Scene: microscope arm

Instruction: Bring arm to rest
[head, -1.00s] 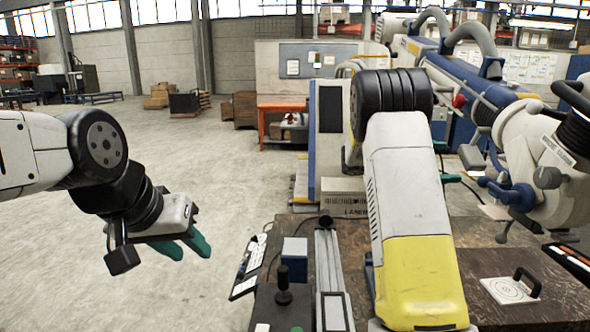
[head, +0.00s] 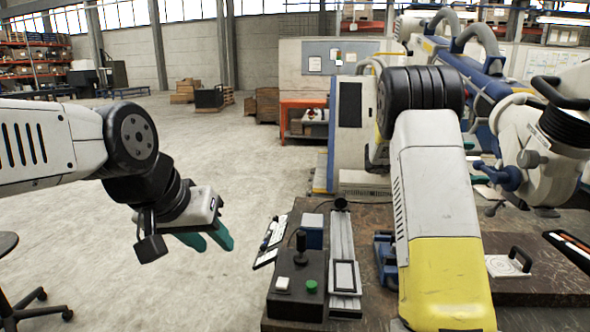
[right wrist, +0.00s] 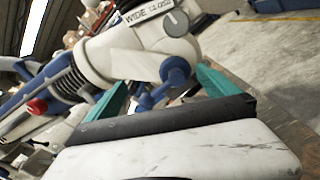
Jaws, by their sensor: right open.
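The microscope arm (head: 487,92) is a thick white, blue and yellow boom with grey hoses at the upper right. Its white head (head: 545,140) hangs over the table's right side, with blue knobs and a black handle (head: 561,93). In the right wrist view, the head (right wrist: 150,40) fills the upper middle and a blue knob (right wrist: 175,72) shows between my right gripper's fingers (right wrist: 165,92). Those teal fingers are apart; contact with the knob cannot be told. My left gripper (head: 208,238) is open and empty, over the floor.
The dark table (head: 545,283) carries a control box (head: 298,282) with joystick and green button, a grey rail (head: 342,245) and a white target plate (head: 508,265) with a black handle. A stool (head: 22,300) stands lower left.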

